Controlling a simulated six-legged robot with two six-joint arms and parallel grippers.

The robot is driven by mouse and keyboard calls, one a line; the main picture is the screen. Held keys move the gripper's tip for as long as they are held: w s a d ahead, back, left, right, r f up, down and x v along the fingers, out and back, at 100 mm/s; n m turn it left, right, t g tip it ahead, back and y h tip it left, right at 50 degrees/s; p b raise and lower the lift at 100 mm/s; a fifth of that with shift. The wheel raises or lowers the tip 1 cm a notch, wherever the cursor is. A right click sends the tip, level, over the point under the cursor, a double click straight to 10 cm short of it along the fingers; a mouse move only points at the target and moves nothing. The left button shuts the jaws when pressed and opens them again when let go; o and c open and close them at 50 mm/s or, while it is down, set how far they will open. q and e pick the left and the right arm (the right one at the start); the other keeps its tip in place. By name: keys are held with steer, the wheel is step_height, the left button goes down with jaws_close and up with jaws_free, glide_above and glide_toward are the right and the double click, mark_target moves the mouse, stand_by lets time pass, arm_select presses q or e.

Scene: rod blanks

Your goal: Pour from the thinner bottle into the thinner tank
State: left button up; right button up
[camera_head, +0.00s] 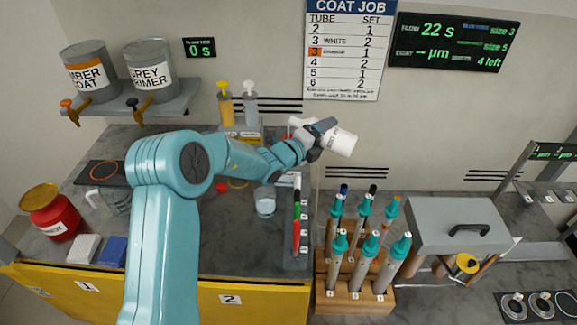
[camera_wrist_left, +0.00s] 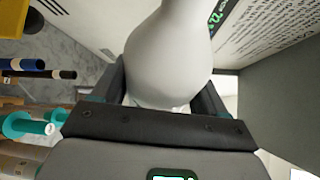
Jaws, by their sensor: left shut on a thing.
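My left gripper (camera_head: 314,135) is shut on a white bottle (camera_head: 339,141), above the back of the bench. The bottle is tipped nearly on its side, its broad end to the right; the dark lettering on it is too small to read surely. In the left wrist view the white bottle (camera_wrist_left: 168,55) sits between the fingers. A red container (camera_head: 52,212) with a yellow lid stands at far left; its label ends in letters like "NER". I cannot tell for sure which thing is the thinner tank. My right gripper is not in view.
Several teal-topped rods stand in a wooden rack (camera_head: 354,294). A grey box (camera_head: 458,228) with a handle is to its right. A clear cup (camera_head: 265,201) and two pump bottles (camera_head: 226,106) (camera_head: 250,106) are on the bench. Two paint cans (camera_head: 88,70) (camera_head: 148,65) sit on a shelf.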

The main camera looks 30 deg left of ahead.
arm_select(q)
steer(key=shift+r+n, duration=0.2)
steer(key=shift+n, duration=0.3)
stand_by(1.4)
steer(key=shift+f+m+g+b, duration=0.3)
steer(key=shift+m+b, duration=0.15)
steer(key=shift+m, duration=0.65)
